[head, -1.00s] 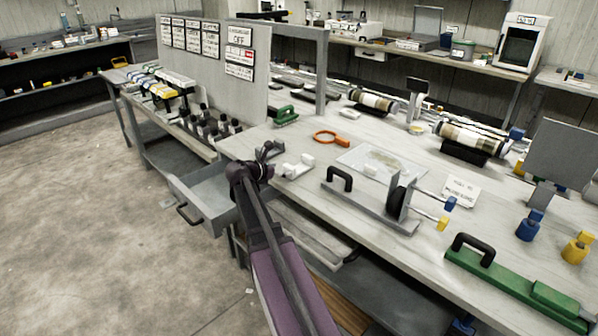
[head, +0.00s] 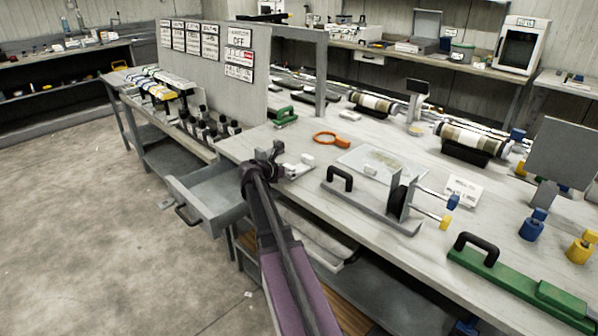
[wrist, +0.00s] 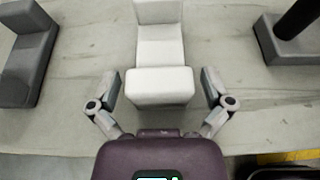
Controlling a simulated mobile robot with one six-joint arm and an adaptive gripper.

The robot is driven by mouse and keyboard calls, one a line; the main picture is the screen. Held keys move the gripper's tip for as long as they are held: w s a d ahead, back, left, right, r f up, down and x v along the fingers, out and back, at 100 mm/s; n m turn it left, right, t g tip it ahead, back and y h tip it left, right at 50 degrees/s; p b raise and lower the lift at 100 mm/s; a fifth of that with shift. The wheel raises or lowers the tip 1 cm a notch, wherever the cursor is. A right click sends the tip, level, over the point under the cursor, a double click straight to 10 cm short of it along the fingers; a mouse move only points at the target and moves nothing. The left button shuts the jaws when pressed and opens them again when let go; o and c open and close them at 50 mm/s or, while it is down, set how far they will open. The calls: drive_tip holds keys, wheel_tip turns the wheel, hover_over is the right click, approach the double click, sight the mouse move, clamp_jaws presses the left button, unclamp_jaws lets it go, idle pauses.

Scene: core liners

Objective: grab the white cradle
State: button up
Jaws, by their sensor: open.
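The white cradle (wrist: 160,52) lies on the bench top in the wrist view, with a raised block at its near end and another at its far end. My gripper (wrist: 161,88) is open, with one finger on each side of the near block; gaps show between the fingers and the block. In the head view my gripper (head: 268,158) is at the bench's front edge and partly covers the cradle (head: 300,166), whose right part shows beyond it.
In the wrist view a grey cradle-shaped piece (wrist: 28,58) stands to the left and a dark grey base with a black post (wrist: 283,42) to the right.

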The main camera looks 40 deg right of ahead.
drive_tip(key=shift+d, duration=0.15)
idle(0.4)
drive_tip(key=c, duration=1.1)
